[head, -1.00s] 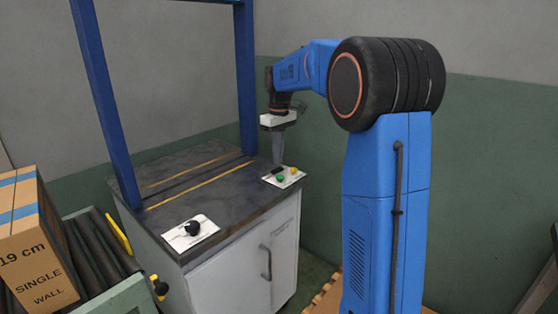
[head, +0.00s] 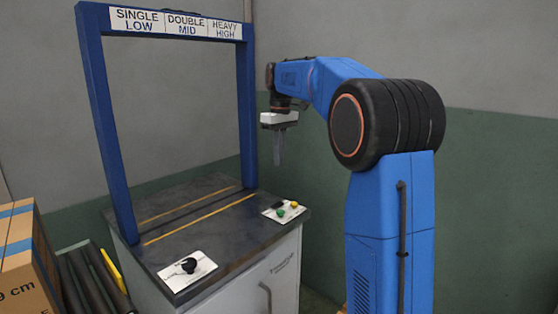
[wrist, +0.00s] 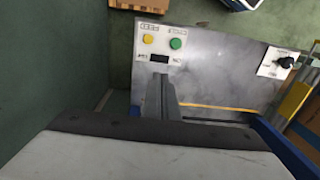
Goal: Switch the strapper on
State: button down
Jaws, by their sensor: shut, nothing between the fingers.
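The strapper is a dark-topped table (head: 185,225) with a blue arch (head: 104,130) over it.
A second white panel with a black knob (head: 189,265) sits at the table's front. The arch sign (head: 175,23) reads SINGLE LOW, DOUBLE MID, HEAVY HIGH. A cardboard box (head: 18,260) and a roller conveyor (head: 88,278) stand at left. Walls stand behind and right of the table.

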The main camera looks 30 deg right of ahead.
aim_at(278, 204)
jog(key=shift+s+a, duration=0.35)
jog(key=shift+a, duration=0.3)
jog(key=f, duration=1.4)
jog(key=shift+s+a, duration=0.1)
jog(key=shift+a, duration=0.1)
jog(key=shift+f, duration=0.1)
jog(key=shift+f, duration=0.1)
jog(key=shift+w+d+r, duration=0.2)
jog(key=shift+w+d, duration=0.1)
jog(key=shift+d, duration=0.35)
